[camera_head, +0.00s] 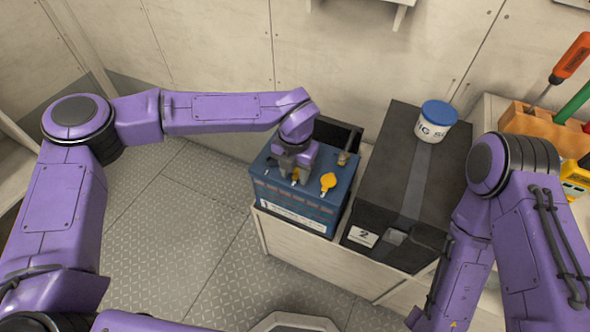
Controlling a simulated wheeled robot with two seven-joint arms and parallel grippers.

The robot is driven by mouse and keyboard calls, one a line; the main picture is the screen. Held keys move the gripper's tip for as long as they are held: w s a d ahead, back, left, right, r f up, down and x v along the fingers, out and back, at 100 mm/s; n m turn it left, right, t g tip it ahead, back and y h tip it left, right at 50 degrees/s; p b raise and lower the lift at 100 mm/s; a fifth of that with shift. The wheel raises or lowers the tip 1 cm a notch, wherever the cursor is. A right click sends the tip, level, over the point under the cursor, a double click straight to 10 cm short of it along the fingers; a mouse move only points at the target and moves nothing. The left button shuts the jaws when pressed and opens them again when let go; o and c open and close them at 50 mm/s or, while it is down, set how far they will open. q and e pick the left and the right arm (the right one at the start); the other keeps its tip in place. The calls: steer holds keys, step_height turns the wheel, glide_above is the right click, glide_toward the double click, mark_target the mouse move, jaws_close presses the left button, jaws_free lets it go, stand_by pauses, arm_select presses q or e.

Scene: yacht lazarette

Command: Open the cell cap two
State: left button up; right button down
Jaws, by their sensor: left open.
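A blue battery (300,212) with a white label strip along its front stands on a pale bench. A yellow cap (328,181) shows clear on its top, right of my left gripper. A second small yellow piece (295,175) shows at the fingers of my left gripper (291,171). This gripper points down over the battery top and is open. I cannot tell whether the fingers touch that yellow piece. The gripper hides the left part of the battery top. No cap carries a number that I can read. My right gripper is out of view.
A brass-coloured post (343,158) rises at the battery's back right. A black box (412,180) marked 2 stands close on the right, with a blue-lidded white tub (435,121) on it. A wooden tool rack (540,122) is at far right. Bare metal floor (190,220) lies left.

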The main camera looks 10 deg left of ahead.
arm_select(q)
jaws_close()
steer(key=shift+r, duration=0.15)
